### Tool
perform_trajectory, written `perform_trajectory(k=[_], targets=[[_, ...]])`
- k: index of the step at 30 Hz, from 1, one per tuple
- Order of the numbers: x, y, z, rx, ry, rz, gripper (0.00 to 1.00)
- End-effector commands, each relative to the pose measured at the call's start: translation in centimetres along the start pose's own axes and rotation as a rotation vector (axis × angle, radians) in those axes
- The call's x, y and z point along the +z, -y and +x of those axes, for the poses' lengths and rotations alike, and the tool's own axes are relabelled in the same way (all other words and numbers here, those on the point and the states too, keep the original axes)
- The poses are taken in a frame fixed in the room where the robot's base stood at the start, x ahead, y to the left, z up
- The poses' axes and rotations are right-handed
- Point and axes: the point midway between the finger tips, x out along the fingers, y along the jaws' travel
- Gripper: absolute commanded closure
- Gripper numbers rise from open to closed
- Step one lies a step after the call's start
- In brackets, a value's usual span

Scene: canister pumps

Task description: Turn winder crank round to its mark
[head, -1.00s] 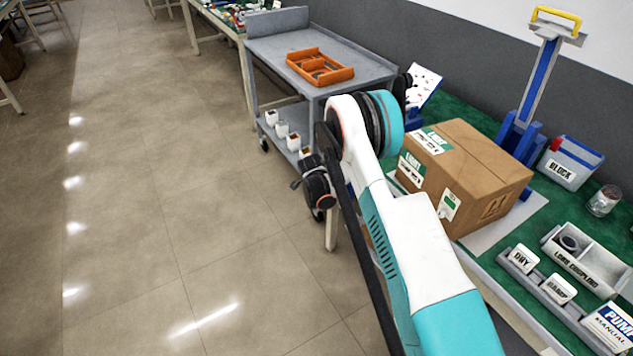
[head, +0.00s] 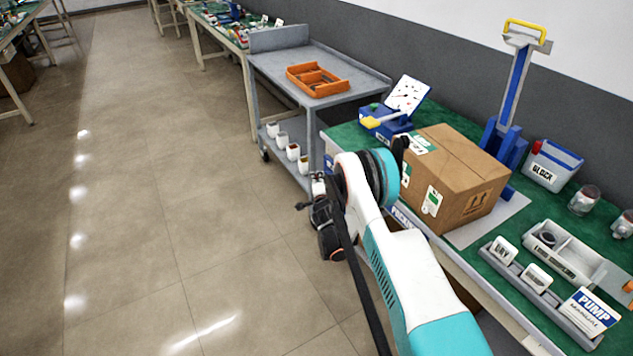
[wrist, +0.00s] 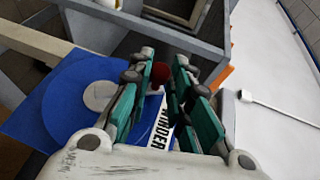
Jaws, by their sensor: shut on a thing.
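In the wrist view, my gripper (wrist: 166,62) has its teal-lined fingers on either side of a dark red knob (wrist: 160,74), and it is shut on this knob. A white label (wrist: 161,128) reading "WINDER" shows between the fingers, on blue. A blue plate (wrist: 58,112) with a pale round disc (wrist: 98,95) lies to the left of the fingers. The crank arm under the knob and any mark are not clearly visible. In the head view my arm hides the gripper's tips and the winder.
A grey cart (head: 300,58) with an orange tray (head: 343,86) stands beyond the bench. On the green bench are a blue device (head: 390,124) with a yellow lever and dial board, a cardboard box (head: 475,178), a blue stand (head: 513,85) and a pump manual (head: 588,312). Floor at left is clear.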

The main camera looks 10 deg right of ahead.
Motion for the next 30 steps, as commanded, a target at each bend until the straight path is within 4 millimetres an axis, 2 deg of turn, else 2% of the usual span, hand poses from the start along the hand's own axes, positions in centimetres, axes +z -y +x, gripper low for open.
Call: perform_trajectory(k=[20, 21, 23, 30], targets=[[-0.05, 0.13, -0.11, -0.04, 0.0, 0.016, 1.0], [-0.05, 0.13, -0.11, -0.039, 0.0, 0.016, 0.75], [-0.06, 0.13, -0.11, -0.039, 0.0, 0.016, 0.61], [-0.06, 0.09, -0.1, -0.039, 0.0, 0.016, 0.61]])
